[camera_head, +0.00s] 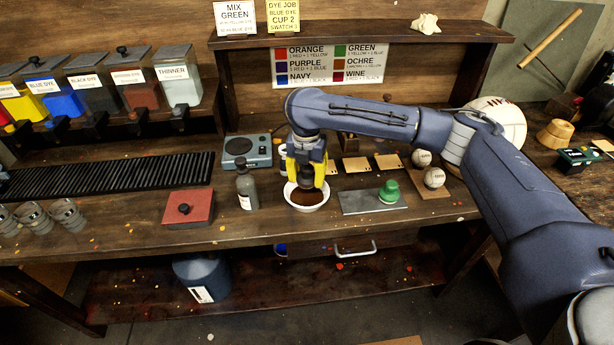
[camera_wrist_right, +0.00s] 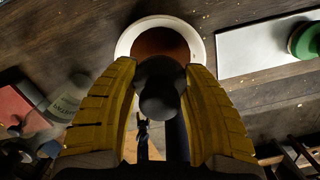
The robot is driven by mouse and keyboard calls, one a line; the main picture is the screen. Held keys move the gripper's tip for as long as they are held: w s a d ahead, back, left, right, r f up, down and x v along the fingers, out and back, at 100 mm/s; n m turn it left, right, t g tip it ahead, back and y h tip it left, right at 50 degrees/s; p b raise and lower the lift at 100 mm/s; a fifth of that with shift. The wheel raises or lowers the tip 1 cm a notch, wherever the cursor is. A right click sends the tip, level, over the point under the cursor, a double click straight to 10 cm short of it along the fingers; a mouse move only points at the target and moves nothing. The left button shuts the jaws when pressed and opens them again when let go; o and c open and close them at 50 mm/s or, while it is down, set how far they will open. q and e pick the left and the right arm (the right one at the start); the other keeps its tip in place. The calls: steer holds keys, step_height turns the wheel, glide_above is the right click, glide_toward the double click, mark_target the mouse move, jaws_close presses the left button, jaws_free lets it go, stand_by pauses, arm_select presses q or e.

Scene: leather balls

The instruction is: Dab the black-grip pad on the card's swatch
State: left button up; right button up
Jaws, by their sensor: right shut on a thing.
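My right gripper (camera_head: 306,178) reaches down over a white bowl (camera_head: 305,209) of brown liquid on the bench. In the right wrist view its yellow fingers (camera_wrist_right: 158,95) are shut on a round black grip (camera_wrist_right: 158,88). The pad's underside is hidden, so I cannot tell whether it touches the liquid. The bowl's rim (camera_wrist_right: 125,42) shows just beyond the grip. Several small tan cards (camera_head: 355,165) lie behind and right of the bowl; I cannot make out a swatch on them. My left gripper is not in view.
A grey bottle (camera_head: 246,188) stands close left of the bowl. A red block with a black knob (camera_head: 186,207) lies farther left. A green-knobbed pad (camera_head: 389,192) sits on a grey plate (camera_head: 358,203) to the right, near two balls. A scale (camera_head: 247,152) is behind.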

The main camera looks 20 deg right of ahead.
steer(key=shift+r, duration=0.15)
steer(key=shift+r, duration=1.9)
steer(key=shift+f, duration=0.1)
